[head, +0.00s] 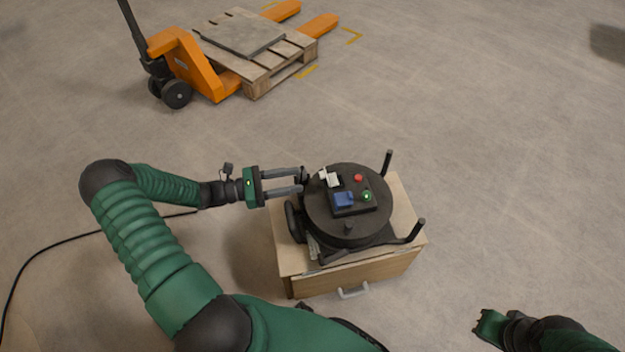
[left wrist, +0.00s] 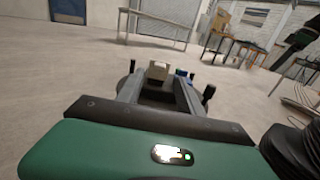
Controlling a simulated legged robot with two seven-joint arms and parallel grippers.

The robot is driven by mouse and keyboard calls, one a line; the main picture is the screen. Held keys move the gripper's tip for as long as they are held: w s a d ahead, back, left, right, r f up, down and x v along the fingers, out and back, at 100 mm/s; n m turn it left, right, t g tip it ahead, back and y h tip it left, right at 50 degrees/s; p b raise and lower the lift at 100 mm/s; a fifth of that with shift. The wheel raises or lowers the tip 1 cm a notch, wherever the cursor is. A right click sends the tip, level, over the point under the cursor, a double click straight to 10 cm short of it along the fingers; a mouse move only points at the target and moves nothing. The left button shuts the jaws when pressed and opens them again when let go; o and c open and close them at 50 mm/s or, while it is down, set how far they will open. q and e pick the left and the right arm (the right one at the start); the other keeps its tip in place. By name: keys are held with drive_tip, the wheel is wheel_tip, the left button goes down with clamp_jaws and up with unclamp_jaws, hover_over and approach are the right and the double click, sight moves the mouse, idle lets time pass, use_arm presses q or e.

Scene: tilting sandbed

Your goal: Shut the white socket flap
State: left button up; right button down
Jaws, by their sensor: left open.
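The white socket flap (head: 331,179) is on the back left of the black round unit's top and appears raised. In the left wrist view the white flap (left wrist: 157,70) shows just beyond and between the fingers. My left gripper (head: 302,180) is open, its two fingers pointing right, with the tips at the left edge of the round unit, close to the flap. I cannot tell whether they touch anything. My right gripper (head: 488,327) is at the lower right, far from the unit; its jaw opening is not clear.
A blue socket flap (head: 343,199), a red button (head: 358,177) and a green lit button (head: 367,196) sit beside the white flap. The black round unit (head: 347,232) has upright posts and stands on a wooden cabinet (head: 405,215).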

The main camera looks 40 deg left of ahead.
sight(326, 177)
use_arm(q)
drive_tip(key=b+x, duration=0.1)
drive_tip(key=x, duration=0.4)
drive_tip(key=shift+w+d+f, duration=0.15)
drive_tip(key=shift+w+d, duration=0.05)
drive_tip(key=shift+d, duration=0.1)
drive_tip(key=shift+w+b, duration=0.3)
drive_tip(key=shift+w, duration=0.05)
drive_tip(key=shift+d, duration=0.15)
drive_tip(key=shift+d, duration=0.15)
drive_tip(key=c, duration=0.4)
clamp_jaws()
